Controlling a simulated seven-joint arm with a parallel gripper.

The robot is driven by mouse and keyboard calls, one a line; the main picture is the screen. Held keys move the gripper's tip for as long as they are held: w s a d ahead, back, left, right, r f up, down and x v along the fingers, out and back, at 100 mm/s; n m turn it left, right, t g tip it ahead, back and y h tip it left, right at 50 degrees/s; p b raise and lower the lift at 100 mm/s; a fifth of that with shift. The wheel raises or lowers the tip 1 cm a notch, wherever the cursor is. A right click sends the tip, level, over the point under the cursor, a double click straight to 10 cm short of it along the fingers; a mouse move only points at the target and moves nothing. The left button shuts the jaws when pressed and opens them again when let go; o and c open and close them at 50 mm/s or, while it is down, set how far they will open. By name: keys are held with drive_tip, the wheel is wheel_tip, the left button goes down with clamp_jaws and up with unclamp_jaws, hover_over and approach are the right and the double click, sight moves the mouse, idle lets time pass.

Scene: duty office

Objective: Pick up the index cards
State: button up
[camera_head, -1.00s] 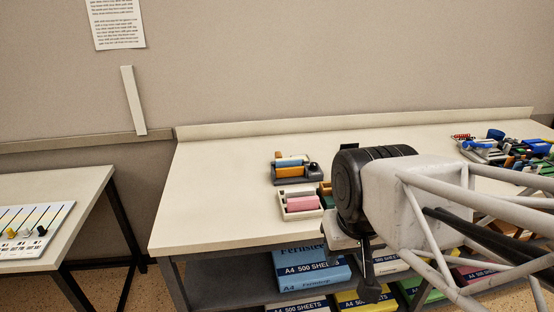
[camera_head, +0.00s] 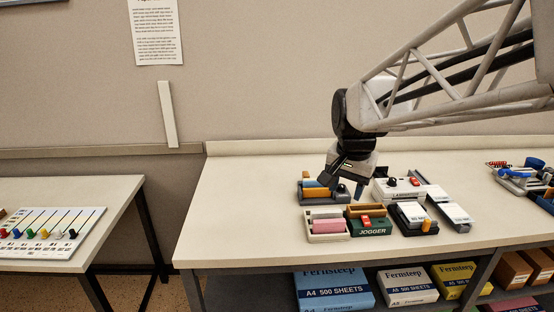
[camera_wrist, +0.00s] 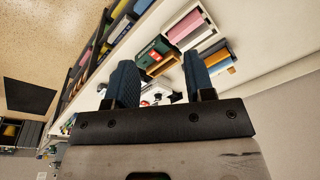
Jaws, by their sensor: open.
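I cannot tell for certain which items are the index cards. White card-like stacks lie on the bench: one in a dark holder with an orange part (camera_head: 411,212), and a longer one to its right (camera_head: 455,212). Colored blocks, one pink (camera_head: 327,226), also sit in trays to the left and could be card packs. My gripper (camera_head: 346,186) is above the bench, over the grey tray (camera_head: 310,194) and behind the green JOGGER tray (camera_head: 369,228). In the wrist view my gripper (camera_wrist: 163,82) has its two fingers apart with nothing held between them; white items show partly beyond them.
A white machine with a red part (camera_head: 400,191) stands right of my gripper. Blue and white items crowd the bench's right end. Paper packs (camera_head: 333,290) lie on the shelf below. The bench's left part is clear. A side table (camera_head: 95,195) holds a slider board.

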drive_tip(key=w+f+m, duration=0.3)
drive_tip(key=w+m, duration=0.3)
drive_tip(key=w, duration=1.4)
drive_tip(key=m+g, duration=0.2)
drive_tip(key=m, duration=0.3)
hover_over(316, 186)
wheel_tip(316, 186, down, 8)
drive_tip(key=f, duration=0.1)
drive_tip(key=shift+w+d+f, duration=0.1)
drive_tip(key=shift+w, duration=0.2)
drive_tip(key=shift+f, duration=0.15)
drive_tip(key=shift+f, duration=1.15)
drive_tip(key=shift+f, duration=0.15)
drive_tip(key=shift+w+f, duration=0.15)
drive_tip(key=shift+f, duration=2.3)
